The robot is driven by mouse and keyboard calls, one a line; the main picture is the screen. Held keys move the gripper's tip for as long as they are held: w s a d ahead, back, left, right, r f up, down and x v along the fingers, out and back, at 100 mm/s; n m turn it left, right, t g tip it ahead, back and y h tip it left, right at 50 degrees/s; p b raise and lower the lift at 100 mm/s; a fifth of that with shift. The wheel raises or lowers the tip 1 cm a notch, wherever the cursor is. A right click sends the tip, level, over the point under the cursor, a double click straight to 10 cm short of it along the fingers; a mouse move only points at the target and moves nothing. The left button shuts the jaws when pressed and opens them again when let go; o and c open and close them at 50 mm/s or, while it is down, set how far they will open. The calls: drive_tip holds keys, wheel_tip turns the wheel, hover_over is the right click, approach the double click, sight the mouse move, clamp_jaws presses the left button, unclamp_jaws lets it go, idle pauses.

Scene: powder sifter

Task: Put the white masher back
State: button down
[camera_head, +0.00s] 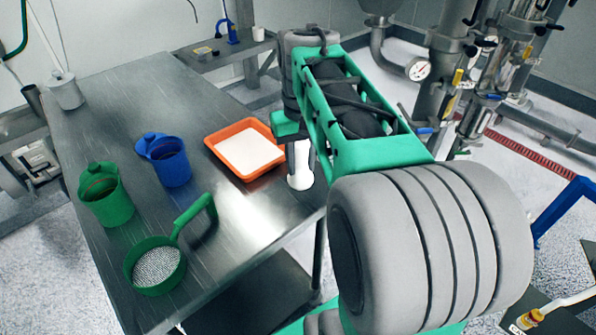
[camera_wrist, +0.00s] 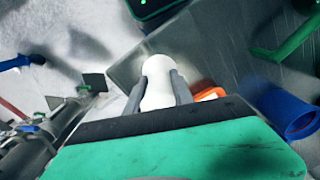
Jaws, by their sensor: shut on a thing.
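The white masher (camera_head: 301,176) is upright at the right edge of the steel table, beside the orange tray. My gripper (camera_head: 299,150) is above it with the fingers pointing down, shut on its upper part. In the wrist view, the white masher (camera_wrist: 158,80) sits between the two grey fingers of my gripper (camera_wrist: 159,88). Whether its base touches the table is hard to tell.
The orange tray (camera_head: 214,141) holds white powder. A blue mug (camera_head: 172,165), a green mug (camera_head: 106,200) and a green sieve (camera_head: 133,274) stand on the steel table (camera_head: 110,100). A white container (camera_head: 66,92) is at the far left corner.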

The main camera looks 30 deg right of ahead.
sight(298, 174)
drive_tip(key=shift+w+d+f, duration=0.25)
drive_tip(key=shift+w+f, duration=0.5)
drive_tip(key=shift+f, duration=0.1)
drive_tip(key=f, duration=0.2)
drive_tip(key=w+f, duration=0.1)
drive_tip(key=shift+d+f, duration=0.15)
drive_tip(key=shift+f, duration=0.2)
drive_tip(key=shift+s+f, duration=0.1)
drive_tip(key=shift+f, duration=0.15)
drive_tip(key=shift+f, duration=0.1)
drive_tip(key=shift+f, duration=0.15)
drive_tip(key=c, duration=1.1)
unclamp_jaws()
wheel_tip(298, 174, up, 12)
drive_tip(key=shift+r+p, duration=0.25)
drive_tip(key=shift+p, duration=0.05)
